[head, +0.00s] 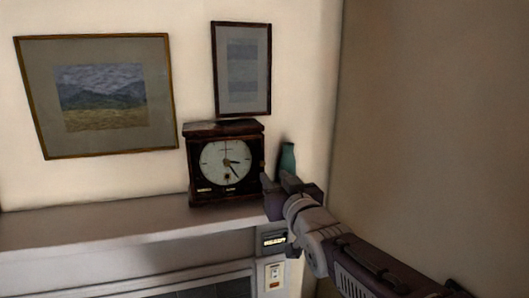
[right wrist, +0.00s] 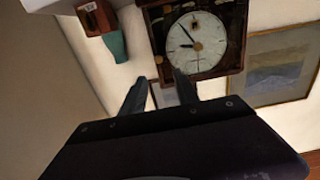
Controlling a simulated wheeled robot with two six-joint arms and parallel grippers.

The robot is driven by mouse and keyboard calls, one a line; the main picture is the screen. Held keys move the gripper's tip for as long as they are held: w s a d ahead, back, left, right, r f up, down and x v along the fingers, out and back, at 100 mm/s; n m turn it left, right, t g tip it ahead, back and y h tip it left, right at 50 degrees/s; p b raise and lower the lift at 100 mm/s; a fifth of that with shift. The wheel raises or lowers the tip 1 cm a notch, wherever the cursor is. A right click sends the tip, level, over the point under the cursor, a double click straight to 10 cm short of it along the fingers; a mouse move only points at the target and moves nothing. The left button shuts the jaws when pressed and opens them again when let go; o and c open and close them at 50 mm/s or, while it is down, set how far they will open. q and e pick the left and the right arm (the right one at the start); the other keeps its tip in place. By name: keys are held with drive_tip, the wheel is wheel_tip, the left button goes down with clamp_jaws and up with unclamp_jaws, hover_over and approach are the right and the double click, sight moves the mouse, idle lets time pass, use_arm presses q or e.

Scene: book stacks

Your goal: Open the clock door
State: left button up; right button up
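The clock (head: 225,163) is a dark wooden box with a round white dial, standing upright on a pale shelf against the wall. Its glazed front door looks shut. The clock also shows, turned over, at the top of the right wrist view (right wrist: 197,42). My right gripper (head: 275,180) is just right of the clock's front edge in the head view. In the right wrist view its two fingers (right wrist: 159,90) are apart with nothing between them. I cannot tell whether a finger touches the clock. My left gripper is not in view.
A teal vase (head: 287,160) stands close to the right of the clock, behind my right gripper. The shelf (head: 100,222) is clear to the left. A landscape picture (head: 100,95) and a smaller frame (head: 242,68) hang above. A plain wall (head: 430,110) closes the right side.

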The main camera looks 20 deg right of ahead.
sight(263, 164)
drive_tip(key=w+p, duration=0.5)
drive_tip(key=w, duration=0.4)
drive_tip(key=shift+a+f, duration=0.1)
drive_tip(key=shift+w+f, duration=0.2)
drive_tip(key=shift+w, duration=0.1)
drive_tip(key=shift+s+r, duration=0.1)
drive_tip(key=shift+s, duration=0.05)
drive_tip(key=shift+c, duration=0.4)
clamp_jaws()
drive_tip(key=shift+s, duration=0.1)
